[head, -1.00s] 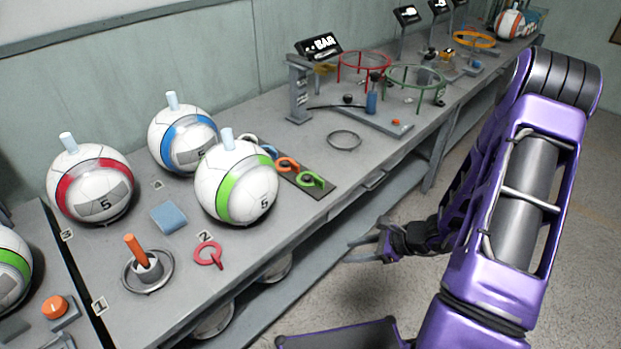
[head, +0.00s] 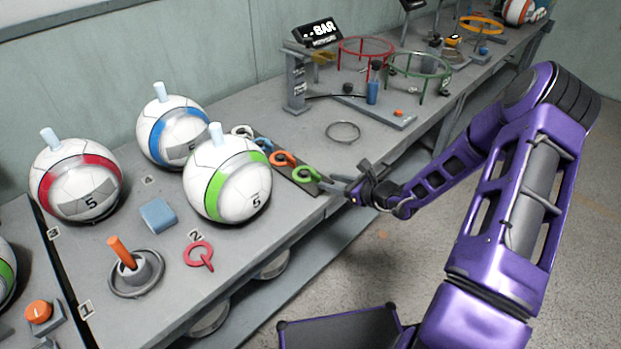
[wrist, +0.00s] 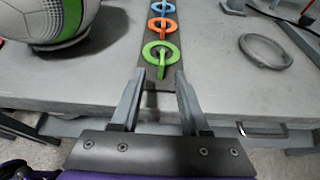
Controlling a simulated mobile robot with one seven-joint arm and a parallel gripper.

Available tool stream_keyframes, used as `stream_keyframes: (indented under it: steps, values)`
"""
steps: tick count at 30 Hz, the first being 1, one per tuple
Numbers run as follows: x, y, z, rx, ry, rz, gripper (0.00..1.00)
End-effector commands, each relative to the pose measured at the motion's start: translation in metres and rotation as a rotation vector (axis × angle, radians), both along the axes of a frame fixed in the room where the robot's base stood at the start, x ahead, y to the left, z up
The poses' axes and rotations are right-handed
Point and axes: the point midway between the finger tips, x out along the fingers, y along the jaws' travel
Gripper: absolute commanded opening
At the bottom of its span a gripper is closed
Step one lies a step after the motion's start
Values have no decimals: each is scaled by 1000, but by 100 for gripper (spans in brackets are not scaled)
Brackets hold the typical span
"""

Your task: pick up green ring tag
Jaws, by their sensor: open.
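The green ring tag (head: 305,174) lies at the near end of a dark strip on the bench, by the bench's front edge. In the wrist view the green ring tag (wrist: 161,55) is just beyond my fingertips and centred between them, its tab pointing toward me. My gripper (head: 332,182) is open and empty, at the front edge of the bench. In the wrist view my gripper (wrist: 160,80) has its two grey fingers apart, not touching the tag.
Orange (wrist: 162,28) and blue (wrist: 162,8) ring tags lie behind the green one on the dark strip (wrist: 150,90). A green-striped ball (head: 227,180) stands to the left. A grey metal ring (head: 343,131) lies to the right. A red ring tag (head: 198,254) lies nearer the front.

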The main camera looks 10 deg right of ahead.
Motion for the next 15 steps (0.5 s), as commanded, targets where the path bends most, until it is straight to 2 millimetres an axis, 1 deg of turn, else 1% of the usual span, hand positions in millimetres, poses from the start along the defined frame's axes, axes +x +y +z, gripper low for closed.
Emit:
stream_keyframes:
  steps: [7,12,15]
  values:
    - [14,9,-8,0,0,1,45]
    - [35,23,-19,2,1,0,45]
    - [43,29,-23,0,0,1,45]
